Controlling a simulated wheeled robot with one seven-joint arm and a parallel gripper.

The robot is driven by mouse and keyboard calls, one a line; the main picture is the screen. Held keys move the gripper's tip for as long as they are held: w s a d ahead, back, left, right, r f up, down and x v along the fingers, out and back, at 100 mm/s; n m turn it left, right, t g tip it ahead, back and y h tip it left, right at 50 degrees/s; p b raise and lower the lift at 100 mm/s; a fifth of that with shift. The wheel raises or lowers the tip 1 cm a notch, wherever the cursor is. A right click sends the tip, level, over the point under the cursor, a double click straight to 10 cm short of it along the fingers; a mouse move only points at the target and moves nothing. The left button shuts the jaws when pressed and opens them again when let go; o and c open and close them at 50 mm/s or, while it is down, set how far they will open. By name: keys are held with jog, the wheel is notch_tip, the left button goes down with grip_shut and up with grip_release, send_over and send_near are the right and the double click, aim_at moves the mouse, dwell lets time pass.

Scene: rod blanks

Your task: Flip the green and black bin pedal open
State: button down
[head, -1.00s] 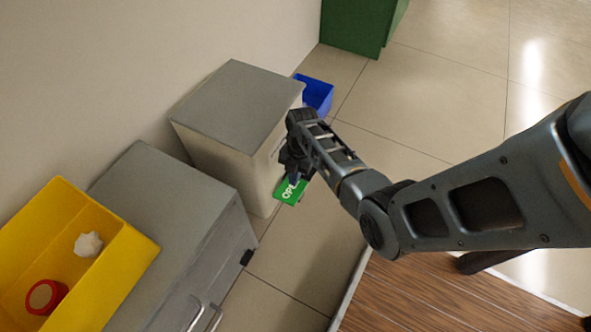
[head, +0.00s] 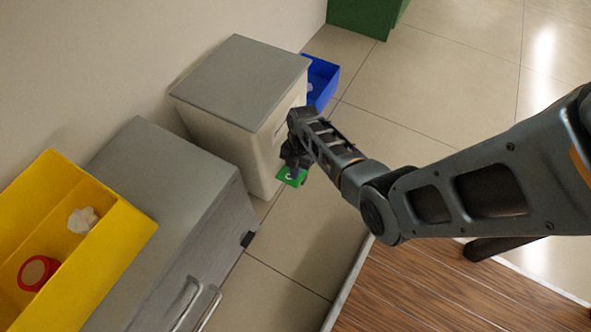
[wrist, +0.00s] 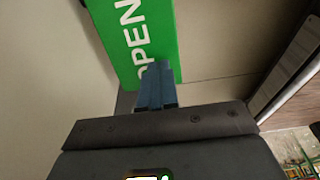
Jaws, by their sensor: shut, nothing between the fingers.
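The bin (head: 245,95) is a pale box with a grey lid, standing against the wall in the head view; its lid is down. The green pedal (head: 292,177) sticks out low at its front, partly hidden by my gripper. In the wrist view the green pedal (wrist: 140,38) shows white letters reading "OPEN", with the first letters nearest my fingers. My gripper (wrist: 156,72) is shut and empty, its blue-grey fingertips overlapping the pedal's near edge. I cannot tell whether they touch it. In the head view my gripper (head: 294,165) is right at the pedal. No black part of the pedal is clear.
A grey cabinet (head: 165,190) with a handle stands left of the bin. A yellow tray (head: 110,235) on it holds a red roll (head: 38,272) and a white crumpled piece (head: 83,220). A blue box (head: 322,80) is behind the bin.

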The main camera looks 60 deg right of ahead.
aim_at(291, 182)
jog(key=shift+s+a+f+h, duration=0.1)
jog(key=shift+a+f+h, duration=0.45)
jog(key=shift+f+h, duration=0.3)
jog(key=shift+a+f+h, duration=0.2)
jog(key=shift+f+h, duration=0.25)
jog(key=shift+h, duration=0.2)
jog(key=shift+a+f+h, duration=0.2)
jog(key=shift+f+h, duration=0.25)
jog(key=shift+h, duration=0.15)
jog(key=shift+f, duration=0.5)
jog(key=shift+a+f, duration=0.2)
jog(key=shift+r, duration=0.1)
jog(key=shift+a+r+p, duration=0.1)
jog(key=shift+r+p, duration=0.45)
notch_tip(291, 182, up, 13)
jog(key=a+p, duration=0.2)
jog(key=p, duration=0.6)
jog(key=shift+a, duration=0.25)
